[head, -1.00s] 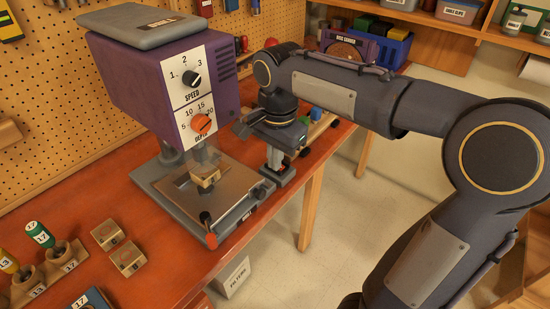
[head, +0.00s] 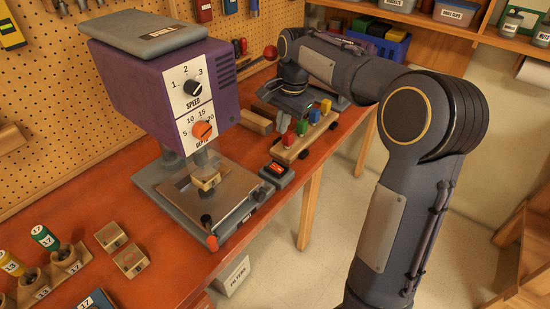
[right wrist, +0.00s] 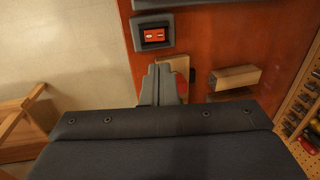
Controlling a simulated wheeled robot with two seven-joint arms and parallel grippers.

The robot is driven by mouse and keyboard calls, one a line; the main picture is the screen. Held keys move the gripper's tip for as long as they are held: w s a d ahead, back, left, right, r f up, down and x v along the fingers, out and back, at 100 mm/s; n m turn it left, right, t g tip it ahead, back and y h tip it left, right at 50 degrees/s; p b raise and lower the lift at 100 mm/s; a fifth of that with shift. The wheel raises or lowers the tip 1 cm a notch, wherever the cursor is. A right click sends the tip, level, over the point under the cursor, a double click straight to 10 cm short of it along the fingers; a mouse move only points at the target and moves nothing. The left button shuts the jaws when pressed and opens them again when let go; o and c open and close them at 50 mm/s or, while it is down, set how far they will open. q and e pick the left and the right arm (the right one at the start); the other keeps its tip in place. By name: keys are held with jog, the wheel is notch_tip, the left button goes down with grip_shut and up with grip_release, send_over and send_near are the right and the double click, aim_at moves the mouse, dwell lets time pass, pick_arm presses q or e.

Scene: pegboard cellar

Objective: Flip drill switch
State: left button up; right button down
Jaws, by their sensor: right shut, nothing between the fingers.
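The drill switch (head: 277,172) is a small dark box with a red rocker on top. It sits on the bench just right of the purple drill press (head: 160,95). In the right wrist view the switch (right wrist: 154,36) lies beyond my fingertips and slightly left. I cannot tell which way the rocker is set. My right gripper (right wrist: 164,72) is shut and empty, apart from the switch. My left gripper is not in view.
A wooden block (right wrist: 234,78) lies right of my fingers in the wrist view. Small wooden blocks (head: 131,260) and numbered bottles (head: 45,238) stand at the bench's front left. A pegboard wall backs the bench.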

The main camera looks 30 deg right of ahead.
aim_at(274, 166)
jog(key=shift+f, duration=0.1)
jog(key=f, duration=0.4)
jog(key=w+f+p, duration=0.1)
jog(key=f, duration=0.4)
jog(key=w+a+f, duration=0.1)
jog(key=f, duration=0.3)
jog(key=shift+w+f, duration=0.1)
jog(key=shift+f, duration=0.25)
